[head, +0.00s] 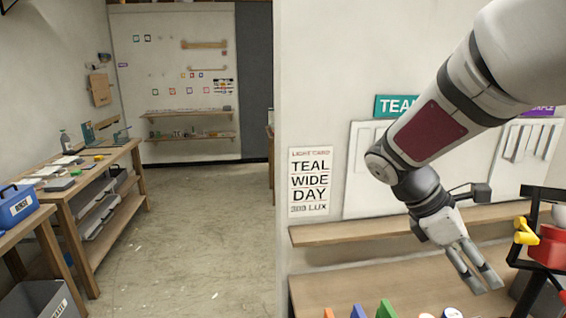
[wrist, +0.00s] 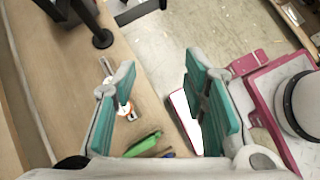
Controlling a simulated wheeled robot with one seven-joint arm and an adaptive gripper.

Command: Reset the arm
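My arm reaches in from the upper right of the head view, bent at the elbow. My gripper (head: 481,284) hangs at its end, pointing down over the wooden bench (head: 345,290) by the partition wall. In the wrist view my gripper (wrist: 160,72) has its two teal-padded fingers spread wide apart. Nothing shows between the pads, so it is open and empty. Part of the bench top lies below it.
A black stand with a red part (head: 551,247) and a yellow part (head: 525,232) is close right of my gripper. A green piece (head: 386,309) and a blue piece (head: 358,312) are on the bench. A wooden shelf (head: 350,232) runs behind. Open floor (head: 200,230) lies left.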

